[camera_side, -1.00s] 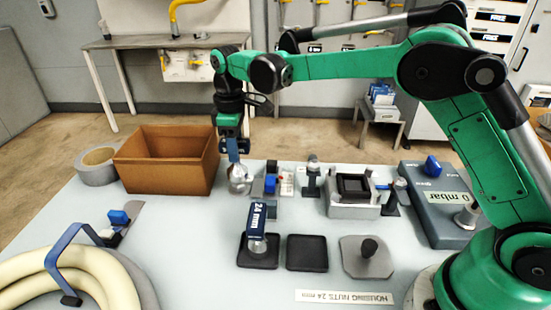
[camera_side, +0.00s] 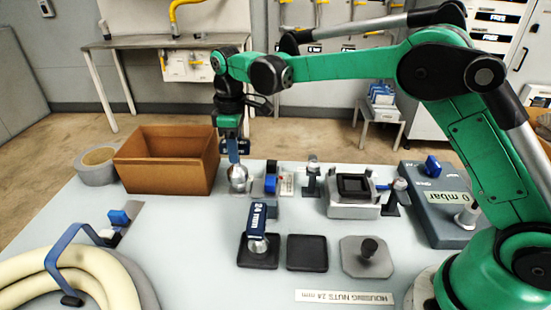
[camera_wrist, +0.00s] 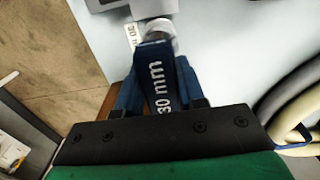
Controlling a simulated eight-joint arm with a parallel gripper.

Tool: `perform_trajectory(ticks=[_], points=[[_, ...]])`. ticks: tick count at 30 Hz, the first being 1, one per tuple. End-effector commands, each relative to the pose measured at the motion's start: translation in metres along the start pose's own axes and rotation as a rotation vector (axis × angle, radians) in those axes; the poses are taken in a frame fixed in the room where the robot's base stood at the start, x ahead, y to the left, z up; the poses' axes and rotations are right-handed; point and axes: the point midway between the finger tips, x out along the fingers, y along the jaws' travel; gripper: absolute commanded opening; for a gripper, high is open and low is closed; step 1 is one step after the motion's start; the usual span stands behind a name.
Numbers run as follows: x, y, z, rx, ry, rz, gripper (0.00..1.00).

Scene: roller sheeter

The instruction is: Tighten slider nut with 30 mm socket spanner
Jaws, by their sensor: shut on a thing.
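My gripper (camera_side: 233,140) points down near the far edge of the table, right of the cardboard box. It is shut on the blue handle of the 30 mm socket spanner (camera_side: 234,152), whose "30 mm" label reads clearly in the wrist view (camera_wrist: 158,88). The spanner's silver socket (camera_side: 239,178) is at its lower end, low over the table beside a small fixture with a blue part (camera_side: 270,184). In the wrist view the socket (camera_wrist: 160,30) lies beyond the handle. The slider nut is not visible, and I cannot tell whether the socket sits on it.
The open cardboard box (camera_side: 165,170) stands close to the left. A 24 mm spanner (camera_side: 257,225) stands upright on a black pad in front. An empty black pad (camera_side: 307,253), a grey plate with a knob (camera_side: 366,260) and a coiled hose (camera_side: 90,275) lie nearer.

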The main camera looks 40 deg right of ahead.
Motion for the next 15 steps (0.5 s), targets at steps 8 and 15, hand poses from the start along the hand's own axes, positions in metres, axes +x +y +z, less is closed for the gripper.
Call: perform_trajectory(ticks=[8, 15], points=[[0.0028, 0.0001, -0.0001, 0.000, 0.000, 0.000, 0.00], [0.0076, 0.0002, -0.0002, 0.000, 0.000, 0.000, 0.00]])
